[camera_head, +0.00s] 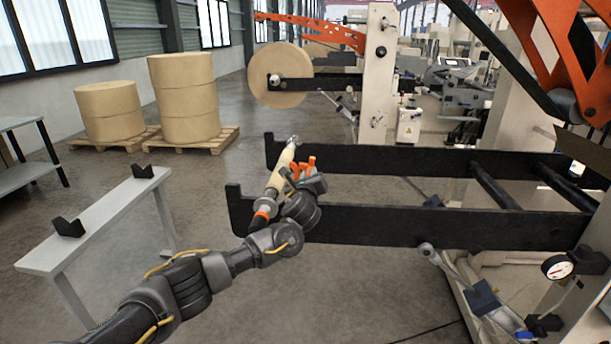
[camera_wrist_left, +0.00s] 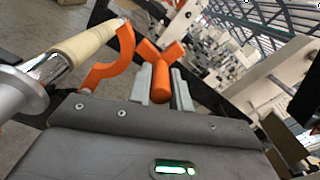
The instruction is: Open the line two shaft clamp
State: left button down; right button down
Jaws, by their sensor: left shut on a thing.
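My left gripper (camera_head: 303,177) is at the ends of the two black unwind arms (camera_head: 410,160), beside the shaft (camera_head: 283,165). The shaft has a cream sleeve and spans the arm ends. In the left wrist view, the two grey fingers are shut on an orange clamp handle (camera_wrist_left: 161,82), with its forked end beyond the fingertips. A curved orange clamp piece (camera_wrist_left: 112,62) lies left of the fingers, next to the shaft's cream sleeve (camera_wrist_left: 84,43). The fingers partly hide the handle, and how the clamp joins the arm cannot be told. My right gripper is out of view.
A grey bench with black V-rests (camera_head: 110,220) stands left, empty. Big kraft rolls on pallets (camera_head: 183,95) stand behind it. Another stand with a mounted roll (camera_head: 275,78) is farther back. A gauge (camera_head: 557,267) is at the right. Floor between bench and arms is clear.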

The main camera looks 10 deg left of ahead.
dwell(0.4)
pick_arm(q)
jog(key=c, duration=1.3)
grip_release()
jog(key=shift+f, duration=0.1)
jog(key=s+d+b, duration=0.1)
jog(key=s+b, duration=0.2)
jog(key=s, duration=0.7)
jog(key=shift+s+d, duration=0.15)
jog(key=shift+s, duration=0.2)
jog(key=shift+f, duration=0.1)
